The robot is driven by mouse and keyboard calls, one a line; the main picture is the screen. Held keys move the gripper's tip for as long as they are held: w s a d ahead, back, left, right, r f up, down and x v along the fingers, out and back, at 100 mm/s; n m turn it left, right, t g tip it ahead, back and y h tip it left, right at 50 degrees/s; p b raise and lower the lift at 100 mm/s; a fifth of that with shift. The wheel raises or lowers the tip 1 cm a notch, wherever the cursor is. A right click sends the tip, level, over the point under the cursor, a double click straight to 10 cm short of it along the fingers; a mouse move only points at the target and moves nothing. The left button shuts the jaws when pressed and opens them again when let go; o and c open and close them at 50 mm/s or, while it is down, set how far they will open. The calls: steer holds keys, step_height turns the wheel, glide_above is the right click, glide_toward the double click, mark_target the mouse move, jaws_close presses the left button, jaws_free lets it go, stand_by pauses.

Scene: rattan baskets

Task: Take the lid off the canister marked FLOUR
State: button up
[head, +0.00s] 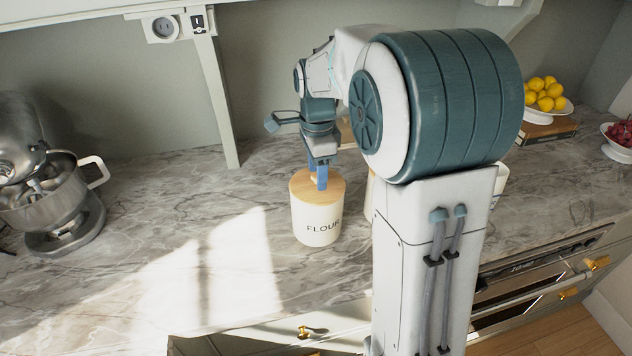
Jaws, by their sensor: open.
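The canister marked FLOUR (317,223) stands upright on the marble counter, white with dark lettering. Its wooden lid (303,187) sits on top of it. My gripper (319,184) points down over the lid, with its blue fingers at or just above the lid's top. The gripper is open. I cannot tell whether the fingers touch the lid, and any knob between them is hidden. My arm comes in from the right and covers part of the counter behind the canister.
A stand mixer (45,190) stands at the left. A bowl of lemons (545,95) sits on a board at the back right, with a bowl of red fruit (620,135) beside it. A pale object, partly hidden by my arm, stands right of the canister. Counter left of the canister is clear.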

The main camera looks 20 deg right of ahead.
steer(key=shift+f, duration=0.1)
jaws_close()
